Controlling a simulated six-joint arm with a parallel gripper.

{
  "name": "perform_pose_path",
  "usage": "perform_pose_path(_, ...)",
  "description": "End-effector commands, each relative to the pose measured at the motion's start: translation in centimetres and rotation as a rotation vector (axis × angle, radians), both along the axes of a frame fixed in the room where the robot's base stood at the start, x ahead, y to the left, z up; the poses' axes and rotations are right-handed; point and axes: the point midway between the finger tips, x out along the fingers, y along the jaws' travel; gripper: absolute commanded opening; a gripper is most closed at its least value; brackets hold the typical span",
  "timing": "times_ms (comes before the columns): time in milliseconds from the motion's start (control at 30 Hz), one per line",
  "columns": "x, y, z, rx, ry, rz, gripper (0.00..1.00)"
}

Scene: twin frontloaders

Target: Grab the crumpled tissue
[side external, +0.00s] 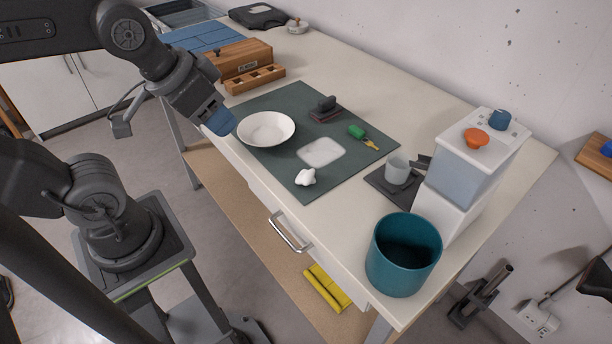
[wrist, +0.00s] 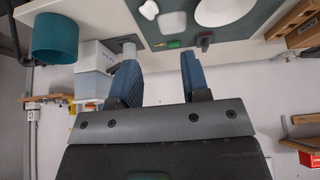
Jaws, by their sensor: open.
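The crumpled tissue (side external: 305,177) is a small white lump on the dark green mat (side external: 287,108), close to the counter's front edge. It also shows near the top of the wrist view (wrist: 149,10). My gripper (side external: 222,124) has blue fingers and is at the counter's front edge, just left of the white bowl (side external: 266,129) in the side view. It is well apart from the tissue. In the wrist view my gripper (wrist: 166,75) has its two fingers spread with nothing between them.
A white patch (side external: 321,152), a dark stamp-like block (side external: 326,108) and green-tagged keys (side external: 358,132) lie on the mat. A teal bin (side external: 403,254), a grey cup (side external: 397,170) and a white machine (side external: 470,170) stand to the right. A wooden box (side external: 239,64) stands behind the bowl.

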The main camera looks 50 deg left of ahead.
Motion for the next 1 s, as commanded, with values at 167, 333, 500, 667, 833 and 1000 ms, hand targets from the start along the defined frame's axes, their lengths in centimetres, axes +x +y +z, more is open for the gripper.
perform_pose_path(167,0.0,0.0,0.0,0.0,0.0,0.0,0.43)
perform_pose_path(333,0.0,0.0,0.0,0.0,0.0,0.0,0.54)
perform_pose_path(500,0.0,0.0,0.0,0.0,0.0,0.0,0.7)
perform_pose_path(667,0.0,0.0,0.0,0.0,0.0,0.0,0.78)
perform_pose_path(833,0.1,0.0,0.0,0.003,0.004,-0.006,0.78)
perform_pose_path(1000,2.0,-0.2,0.2,0.055,0.071,-0.121,0.78)
